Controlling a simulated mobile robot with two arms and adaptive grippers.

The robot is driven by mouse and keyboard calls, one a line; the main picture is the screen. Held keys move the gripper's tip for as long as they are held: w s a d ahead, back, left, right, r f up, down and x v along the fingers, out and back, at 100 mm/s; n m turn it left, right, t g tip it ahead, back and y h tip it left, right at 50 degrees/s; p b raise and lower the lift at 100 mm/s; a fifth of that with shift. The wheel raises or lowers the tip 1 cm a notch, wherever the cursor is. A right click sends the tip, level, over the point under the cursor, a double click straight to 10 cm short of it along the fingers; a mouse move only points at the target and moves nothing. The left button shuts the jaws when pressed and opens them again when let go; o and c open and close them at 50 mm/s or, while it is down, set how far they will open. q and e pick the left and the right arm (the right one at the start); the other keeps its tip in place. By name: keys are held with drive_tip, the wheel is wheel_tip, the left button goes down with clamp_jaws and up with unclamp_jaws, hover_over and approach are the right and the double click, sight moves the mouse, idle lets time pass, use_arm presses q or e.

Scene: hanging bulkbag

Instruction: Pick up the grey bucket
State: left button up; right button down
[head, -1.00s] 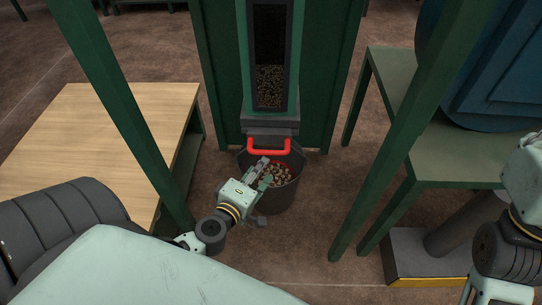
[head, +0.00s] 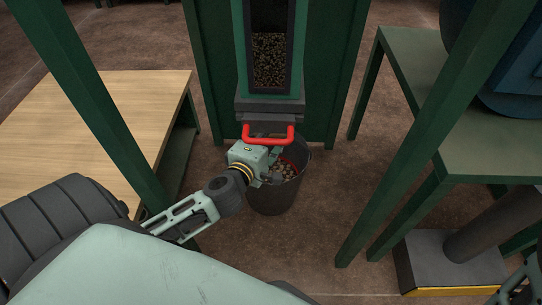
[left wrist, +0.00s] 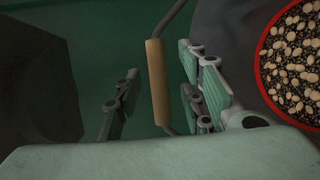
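The grey bucket (head: 270,200) stands on the floor under the hopper spout, with pale and dark pieces in it. Its red inner rim and contents (left wrist: 296,62) fill the upper right of the left wrist view. The bucket's wire handle with a tan grip (left wrist: 157,82) runs between the fingers of my left gripper (left wrist: 160,95). The fingers are open, with gaps on both sides of the grip. In the head view my left gripper (head: 276,166) is at the bucket's rim, partly hidden by its own wrist. My right gripper is not in view; only part of that arm shows at the lower right.
The green hopper (head: 269,55) with a red handle (head: 269,136) is just above the bucket. Green posts (head: 435,130) stand on both sides. A wooden-topped table (head: 90,125) is at left, a green table (head: 470,130) at right. Floor right of the bucket is clear.

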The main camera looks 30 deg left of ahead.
use_arm(q)
drive_tip(key=shift+w, duration=0.25)
drive_tip(key=shift+c, duration=0.5)
clamp_jaws()
drive_tip(key=shift+r, duration=0.2)
